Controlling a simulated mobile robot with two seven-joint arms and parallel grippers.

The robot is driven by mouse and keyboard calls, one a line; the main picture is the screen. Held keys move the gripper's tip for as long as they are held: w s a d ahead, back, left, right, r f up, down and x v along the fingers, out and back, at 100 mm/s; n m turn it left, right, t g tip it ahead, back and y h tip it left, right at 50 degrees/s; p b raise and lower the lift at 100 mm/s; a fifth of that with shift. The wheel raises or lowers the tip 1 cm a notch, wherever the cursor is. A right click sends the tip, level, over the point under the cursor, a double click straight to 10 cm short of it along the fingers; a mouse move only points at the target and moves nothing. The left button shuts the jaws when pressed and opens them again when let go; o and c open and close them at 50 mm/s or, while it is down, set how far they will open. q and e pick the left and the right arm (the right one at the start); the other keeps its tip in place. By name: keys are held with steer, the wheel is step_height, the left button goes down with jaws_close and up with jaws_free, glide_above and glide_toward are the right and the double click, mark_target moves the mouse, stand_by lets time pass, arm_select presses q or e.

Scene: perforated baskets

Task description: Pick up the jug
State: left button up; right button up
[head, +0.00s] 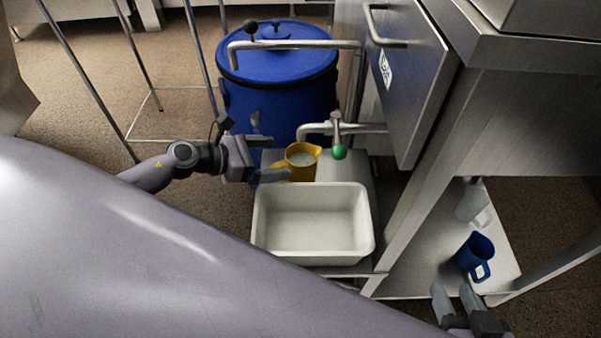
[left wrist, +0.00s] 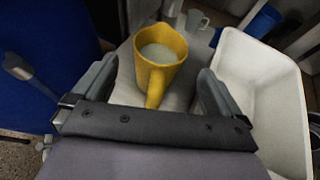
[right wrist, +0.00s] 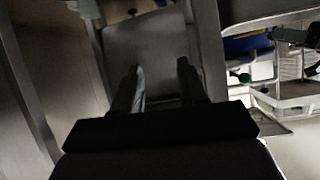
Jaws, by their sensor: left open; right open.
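A yellow jug (head: 301,161) with pale contents stands on a grey metal surface below the tap, behind the white basin. In the left wrist view the jug (left wrist: 158,62) is upright, with its handle towards me. My left gripper (head: 270,159) is open beside the jug. In the left wrist view its fingers (left wrist: 155,88) are on either side of the jug's handle, with gaps visible. My right gripper (head: 452,302) is open and empty at the lower right, near the shelf. In the right wrist view its fingers (right wrist: 160,82) are apart with nothing between them.
A white basin (head: 262,222) stands just in front of the jug. A tap with a green knob (head: 339,151) hangs close to its right. A blue lidded barrel (head: 280,95) is behind. A blue jug (head: 474,252) and a pale jug (head: 471,205) stand on the right shelf.

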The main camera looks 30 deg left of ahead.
mark_target(315, 155)
arm_select(q)
steer(key=b+x, duration=0.1)
steer(key=x, duration=0.5)
steer(key=shift+w+d, duration=0.25)
steer(key=c, duration=1.8)
steer(key=shift+r, duration=0.15)
